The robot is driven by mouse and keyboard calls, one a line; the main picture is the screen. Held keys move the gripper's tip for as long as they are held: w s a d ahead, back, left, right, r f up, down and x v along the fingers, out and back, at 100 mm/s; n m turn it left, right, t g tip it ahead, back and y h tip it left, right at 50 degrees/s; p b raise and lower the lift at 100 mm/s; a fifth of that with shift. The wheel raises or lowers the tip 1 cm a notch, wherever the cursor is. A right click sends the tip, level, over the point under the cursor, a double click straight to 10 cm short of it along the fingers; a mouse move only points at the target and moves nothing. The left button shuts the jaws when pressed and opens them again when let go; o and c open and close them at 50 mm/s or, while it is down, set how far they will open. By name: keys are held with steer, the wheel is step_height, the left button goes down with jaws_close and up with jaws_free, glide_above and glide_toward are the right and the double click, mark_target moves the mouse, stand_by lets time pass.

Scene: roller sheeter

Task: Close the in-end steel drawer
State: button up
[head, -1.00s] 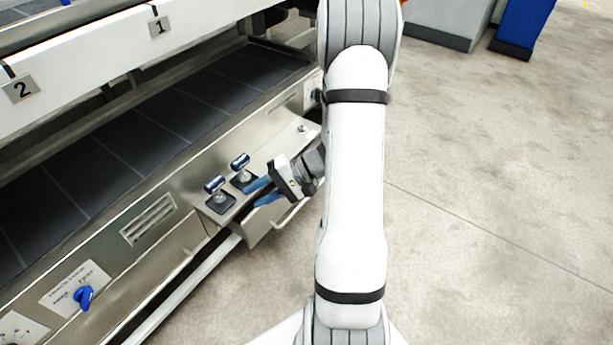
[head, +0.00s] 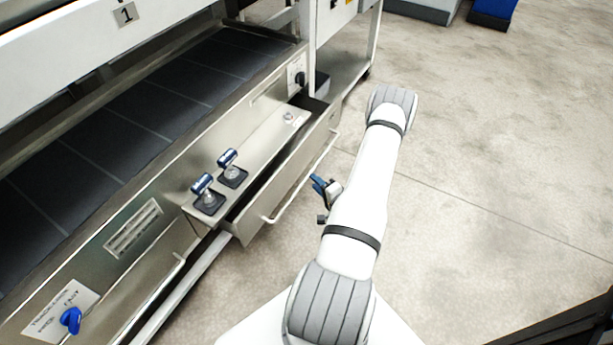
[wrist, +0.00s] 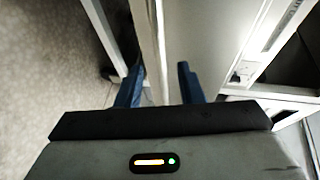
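The steel drawer (head: 283,185) is pulled part way out from the machine's front, and its dark inside shows along the gap. A long bar handle (head: 301,189) runs along its front face. My gripper (head: 318,185) is outside the drawer, just right of the handle. In the wrist view, the two blue fingers of my gripper (wrist: 160,82) are spread apart. A pale vertical bar or edge shows beyond and between them. I cannot tell whether they touch anything.
Two blue-gripped levers (head: 228,160) stand on the steel ledge left of the drawer. A dark belt (head: 130,125) runs behind it. A blue knob (head: 70,319) is at lower left. The concrete floor (head: 480,150) to the right is clear.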

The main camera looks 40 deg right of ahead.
mark_target(307, 176)
steer(key=w, duration=0.3)
steer(key=w+f+b, duration=0.1)
steer(key=w, duration=0.1)
steer(key=shift+w, duration=0.25)
steer(key=shift+c, duration=0.5)
jaws_close()
